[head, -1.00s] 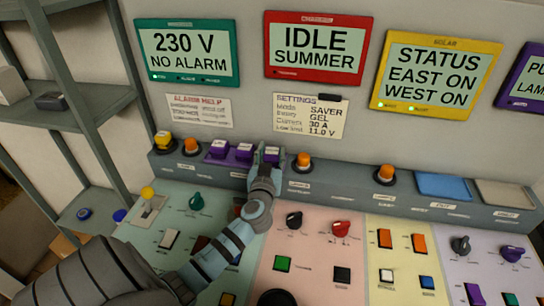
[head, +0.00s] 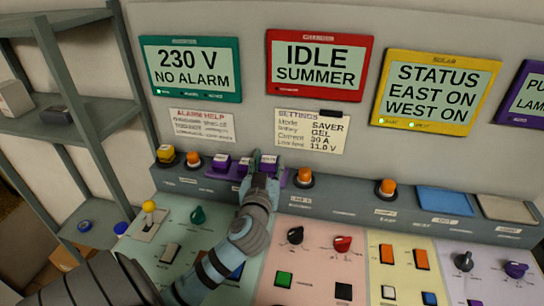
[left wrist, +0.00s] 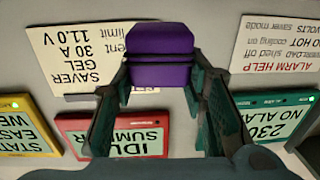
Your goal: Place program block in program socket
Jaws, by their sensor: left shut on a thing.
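My left gripper (head: 262,172) is at the sloped ledge in the middle of the head view. In the left wrist view its two fingers (left wrist: 163,85) are shut on a purple block (left wrist: 161,55), gripping its sides. I cannot tell which opening is the program socket. My right gripper is not in view.
Orange lamp buttons (head: 304,178) stand on the ledge on both sides of the rack. A blue pad (head: 445,200) lies farther right. Knobs and switches, including a red knob (head: 342,243), cover the panel below. Grey shelving (head: 85,120) stands at the left.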

